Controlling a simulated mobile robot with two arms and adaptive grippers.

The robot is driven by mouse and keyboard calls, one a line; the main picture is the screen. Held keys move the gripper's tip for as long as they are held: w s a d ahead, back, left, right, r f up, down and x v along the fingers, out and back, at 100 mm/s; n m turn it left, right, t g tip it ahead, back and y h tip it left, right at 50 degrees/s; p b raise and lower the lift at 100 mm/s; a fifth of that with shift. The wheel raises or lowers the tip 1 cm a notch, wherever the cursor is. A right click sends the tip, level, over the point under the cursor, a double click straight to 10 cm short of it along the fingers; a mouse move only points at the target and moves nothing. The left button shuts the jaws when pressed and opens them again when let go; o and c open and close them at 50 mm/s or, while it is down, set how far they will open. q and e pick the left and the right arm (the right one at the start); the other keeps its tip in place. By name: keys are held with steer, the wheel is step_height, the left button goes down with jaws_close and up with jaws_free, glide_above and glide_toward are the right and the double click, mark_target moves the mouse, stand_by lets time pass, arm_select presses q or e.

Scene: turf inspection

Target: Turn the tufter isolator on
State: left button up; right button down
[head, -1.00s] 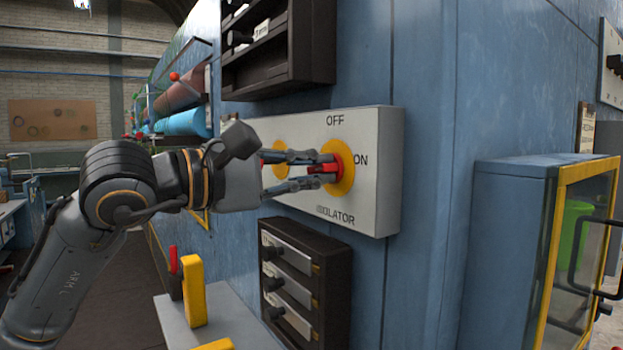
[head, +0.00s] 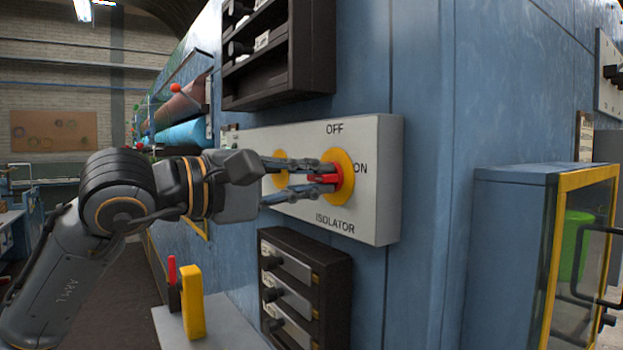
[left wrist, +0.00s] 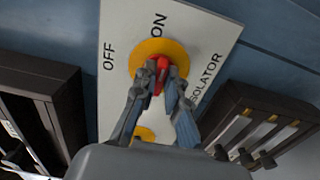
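The isolator is a white panel (head: 375,215) on the blue machine wall, marked OFF at the top, ON at the right and ISOLATOR below in the head view. Its red handle (head: 325,180) sits on a round yellow disc (head: 343,193) and lies roughly level, in line with ON. In the left wrist view the red handle (left wrist: 160,74) points up toward ON. My left gripper (head: 332,178) has one finger on each side of the handle and looks shut on it; the fingers hide part of it. My right gripper is not in view.
A dark rack (head: 280,85) stands out above the panel, and another dark unit (head: 318,262) below it. A yellow upright piece (head: 192,305) stands on a ledge at lower left. A blue cabinet with a yellow frame (head: 510,240) juts out at right.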

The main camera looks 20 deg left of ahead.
arm_select(q)
steer(key=o, duration=0.3)
steer(key=shift+v, duration=6)
